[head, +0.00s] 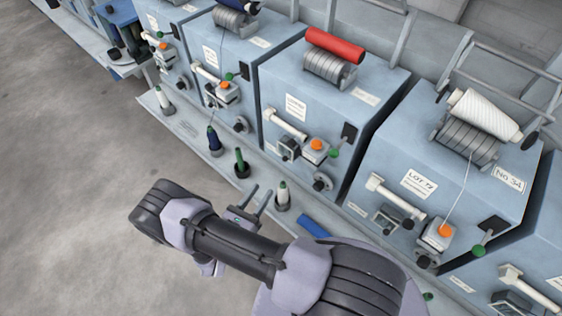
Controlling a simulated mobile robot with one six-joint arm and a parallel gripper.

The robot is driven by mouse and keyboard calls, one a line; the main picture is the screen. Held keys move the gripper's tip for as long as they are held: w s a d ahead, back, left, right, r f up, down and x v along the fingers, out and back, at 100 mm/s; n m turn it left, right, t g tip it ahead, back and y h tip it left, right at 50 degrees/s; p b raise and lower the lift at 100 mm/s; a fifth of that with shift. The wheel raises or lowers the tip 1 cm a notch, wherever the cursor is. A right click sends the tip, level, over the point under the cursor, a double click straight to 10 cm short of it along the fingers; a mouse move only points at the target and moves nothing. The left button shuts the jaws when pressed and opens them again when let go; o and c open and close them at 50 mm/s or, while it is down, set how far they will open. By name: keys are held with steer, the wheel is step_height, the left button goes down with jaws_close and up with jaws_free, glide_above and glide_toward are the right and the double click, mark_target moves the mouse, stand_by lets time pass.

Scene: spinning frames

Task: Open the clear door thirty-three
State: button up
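The machine labelled No 34 (440,150) stands at the right, with a white-wound spool on top. The box left of it (330,100) carries a red spool; its labels are too small to read. Its front has a white bar, small grey fittings, an orange knob (316,145) and a green ball. I cannot make out a clear door or the number thirty-three on any front. My gripper (262,190) is open and empty, its two dark fingers apart. It is in front of the red-spool box, seen over the floor and ledge edge, apart from the box.
A ledge runs along the machine fronts. It bears a dark green bobbin (241,163), a white-topped bobbin (282,197), a navy bobbin (214,141) and a blue block (313,225). More machines stand either side. Grey floor (70,150) at left is clear.

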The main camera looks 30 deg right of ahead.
steer(key=b, duration=0.2)
glide_toward(282, 155)
steer(key=d+r, duration=0.3)
steer(key=d, duration=0.2)
steer(key=shift+d, duration=0.35)
steer(key=shift+f, duration=0.1)
jaws_close()
stand_by(0.5)
